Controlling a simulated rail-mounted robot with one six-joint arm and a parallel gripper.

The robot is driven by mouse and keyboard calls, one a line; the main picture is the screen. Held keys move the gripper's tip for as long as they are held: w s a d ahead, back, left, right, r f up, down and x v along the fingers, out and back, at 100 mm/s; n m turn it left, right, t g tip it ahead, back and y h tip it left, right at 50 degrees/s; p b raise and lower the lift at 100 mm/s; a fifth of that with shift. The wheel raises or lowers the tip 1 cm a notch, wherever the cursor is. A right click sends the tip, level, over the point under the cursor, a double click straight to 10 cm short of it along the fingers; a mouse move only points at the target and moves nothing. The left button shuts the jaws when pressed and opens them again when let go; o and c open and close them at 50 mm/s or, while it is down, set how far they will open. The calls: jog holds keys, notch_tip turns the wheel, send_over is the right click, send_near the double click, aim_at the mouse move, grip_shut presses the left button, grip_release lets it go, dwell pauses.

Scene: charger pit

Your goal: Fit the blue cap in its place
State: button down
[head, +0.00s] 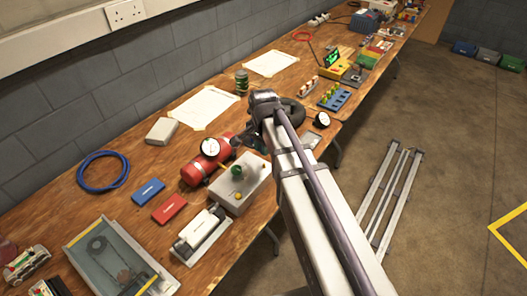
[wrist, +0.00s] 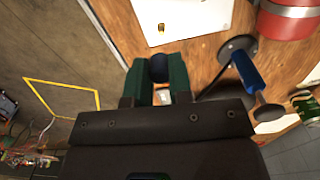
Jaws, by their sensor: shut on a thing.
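In the wrist view, my gripper (wrist: 159,80) has its two green fingers shut on a dark blue rounded piece, the blue cap (wrist: 158,66). The cap shows between the fingertips, over the bench and apart from the pale box. In the head view my arm covers most of the gripper and I cannot make out the cap. I cannot tell which spot is the cap's place.
A red cylinder (head: 198,168) with a gauge (head: 209,147) lies left of my gripper. A blue part with grey round ends (wrist: 247,75) shows right of the fingers in the wrist view. A blue rack (head: 334,98) stands further back. Bare wood (head: 140,225) shows at the left.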

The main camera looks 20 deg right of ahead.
aim_at(264, 164)
jog(key=shift+a, duration=0.1)
jog(key=shift+w+d+f, duration=0.3)
jog(key=shift+d+f, duration=0.05)
jog(key=shift+f, duration=0.05)
jog(key=shift+f+b, duration=0.3)
jog(key=shift+b, duration=0.3)
notch_tip(264, 164, down, 4)
jog(key=b, duration=0.3)
jog(key=shift+r, duration=0.25)
jog(key=shift+f+b, duration=1.35)
jog(key=shift+b, duration=0.25)
jog(key=c, duration=0.9)
grip_release()
jog(key=shift+c, duration=0.2)
notch_tip(264, 164, up, 11)
jog(key=p, duration=1.1)
jog(key=shift+f, duration=0.1)
